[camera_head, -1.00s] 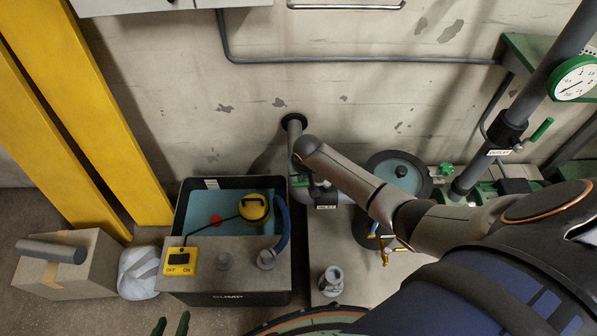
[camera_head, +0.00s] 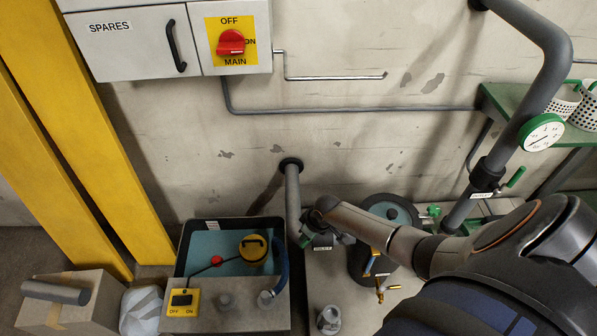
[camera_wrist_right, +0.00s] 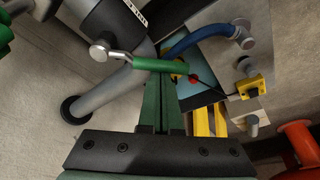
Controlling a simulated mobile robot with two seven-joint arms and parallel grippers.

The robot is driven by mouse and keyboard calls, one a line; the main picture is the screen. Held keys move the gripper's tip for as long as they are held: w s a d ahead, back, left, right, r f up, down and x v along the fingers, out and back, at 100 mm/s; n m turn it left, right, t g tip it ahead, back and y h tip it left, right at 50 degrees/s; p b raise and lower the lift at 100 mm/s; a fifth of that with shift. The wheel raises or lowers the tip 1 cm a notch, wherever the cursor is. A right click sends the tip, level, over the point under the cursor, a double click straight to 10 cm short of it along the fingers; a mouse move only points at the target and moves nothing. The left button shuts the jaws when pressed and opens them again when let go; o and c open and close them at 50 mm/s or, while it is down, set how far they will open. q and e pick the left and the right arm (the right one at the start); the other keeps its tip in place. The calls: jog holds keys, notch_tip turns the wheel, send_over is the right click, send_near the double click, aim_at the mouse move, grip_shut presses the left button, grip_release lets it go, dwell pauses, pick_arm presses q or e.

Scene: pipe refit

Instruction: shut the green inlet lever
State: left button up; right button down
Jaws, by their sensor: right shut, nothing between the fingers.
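The green inlet lever (camera_wrist_right: 160,65) shows in the right wrist view, running across the picture to the right from a silver pivot beside the dark valve body. In the head view the inlet label (camera_head: 323,248) sits at the pipe's lower end, and the lever there is hard to tell from my fingers. My right gripper (camera_wrist_right: 162,100) is shut and empty, its green fingertips at the lever's side; I cannot tell whether they touch. In the head view my right wrist covers part of the valve. My left gripper is not in view.
The grey inlet pipe (camera_head: 292,195) rises to the wall. A tank (camera_head: 235,226) with a yellow pump (camera_head: 252,248) and blue hose stands to its left. The outlet's green handle (camera_head: 516,177) and a gauge (camera_head: 542,133) are at right. A breaker box (camera_head: 237,36) hangs above.

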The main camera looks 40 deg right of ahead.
jog(key=shift+s+d+n+y, duration=0.2)
jog(key=shift+s+n+y, duration=0.1)
jog(key=shift+s+n, duration=0.6)
jog(key=shift+s+d+n+g+y+b, duration=0.25)
jog(key=shift+s+d+n, duration=0.25)
jog(key=shift+s+n, duration=0.45)
jog(key=shift+s+d+n+g+y+b, duration=0.15)
jog(key=shift+s+d+n+y, duration=0.35)
jog(key=shift+n, duration=0.65)
jog(key=shift+s+d, duration=0.1)
jog(key=shift+s, duration=0.2)
